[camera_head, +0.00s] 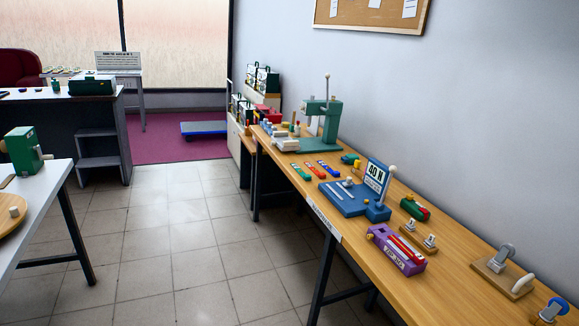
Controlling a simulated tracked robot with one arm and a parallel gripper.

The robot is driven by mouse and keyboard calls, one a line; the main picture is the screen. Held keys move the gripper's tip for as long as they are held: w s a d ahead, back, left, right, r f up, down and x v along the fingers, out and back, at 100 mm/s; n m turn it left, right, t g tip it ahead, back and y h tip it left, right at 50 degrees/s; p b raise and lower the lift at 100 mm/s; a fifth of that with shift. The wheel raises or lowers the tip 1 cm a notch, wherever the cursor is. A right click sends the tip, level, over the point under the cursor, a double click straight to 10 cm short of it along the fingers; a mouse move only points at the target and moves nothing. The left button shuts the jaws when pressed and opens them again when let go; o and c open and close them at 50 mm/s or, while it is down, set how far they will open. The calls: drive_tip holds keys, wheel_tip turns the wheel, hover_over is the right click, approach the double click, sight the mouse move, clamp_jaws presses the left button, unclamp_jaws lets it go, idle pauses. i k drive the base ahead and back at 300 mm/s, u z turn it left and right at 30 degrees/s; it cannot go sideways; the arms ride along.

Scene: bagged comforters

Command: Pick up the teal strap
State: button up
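A teal-green strip (301,171), which looks like the teal strap, lies flat near the front edge of the long wooden table (440,272). Red and blue strips (322,169) lie beside it to the right. They are small at this distance, so their exact shape is hard to make out. My gripper does not show in this view.
A blue device with a "40 N" sign (376,175) stands right of the strips, and a green press (318,122) stands behind them. A purple box (396,249) sits nearer. A white table (32,222) stands left. The tiled floor (185,235) between is clear.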

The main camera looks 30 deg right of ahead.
sight(306, 177)
drive_tip(key=i, duration=1.55)
drive_tip(key=z, duration=1)
drive_tip(key=i, duration=2.1)
drive_tip(key=u, duration=0.3)
